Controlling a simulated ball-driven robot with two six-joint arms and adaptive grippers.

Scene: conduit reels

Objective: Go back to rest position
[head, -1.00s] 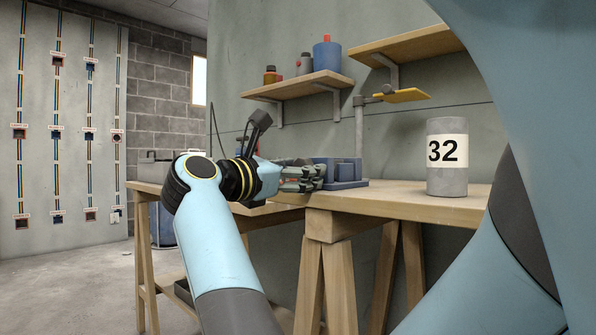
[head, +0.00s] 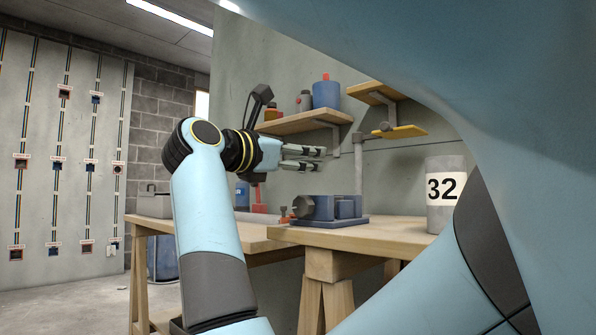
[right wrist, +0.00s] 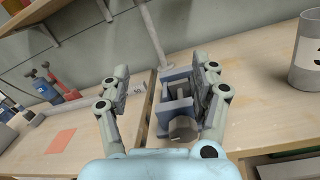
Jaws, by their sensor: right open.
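My right gripper (head: 320,159) is open and empty in the head view, raised above the bench with its fingers pointing right. It also shows in the right wrist view (right wrist: 162,76), with its two fingers spread apart. Between and beyond them a blue-grey vise (right wrist: 176,105) sits on the bench; nothing is held. The vise (head: 335,207) is below the gripper in the head view. My left gripper is not in view.
A grey cylinder marked 32 (head: 446,215) stands on the wooden bench (head: 375,237) at right. Shelves (head: 305,122) hang on the wall behind the gripper.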

